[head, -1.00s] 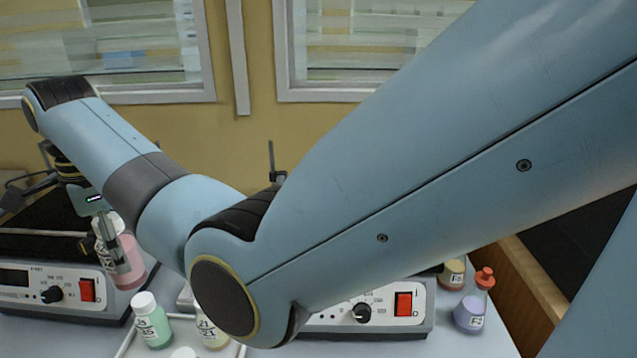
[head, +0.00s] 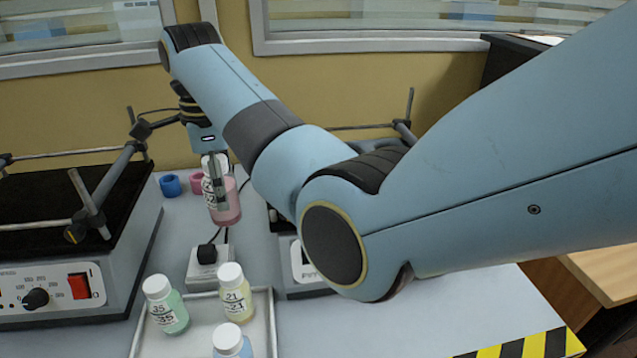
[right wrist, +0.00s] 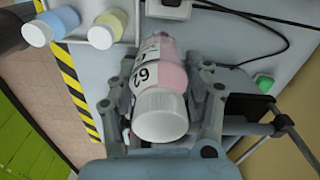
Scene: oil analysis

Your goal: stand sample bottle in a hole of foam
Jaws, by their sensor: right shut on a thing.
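A sample bottle with pink contents, a white cap and a printed label (head: 228,213) hangs upright in my right gripper (head: 217,190). It is behind the tray, to the right of the left-hand device. In the right wrist view the same bottle (right wrist: 172,77) is between the two fingers of the gripper (right wrist: 165,105), its white cap toward the camera. The fingers are shut on its sides. I cannot make out any foam with holes in these views. My left gripper is not in view.
A shallow pale tray (head: 268,310) holds bottles with green (head: 166,305), yellow (head: 236,293) and blue (head: 231,342) contents. A white power socket (head: 208,268) with cables lies behind it. A device with a red switch (head: 80,287) stands left. Blue (head: 170,185) and pink (head: 197,182) rings lie behind.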

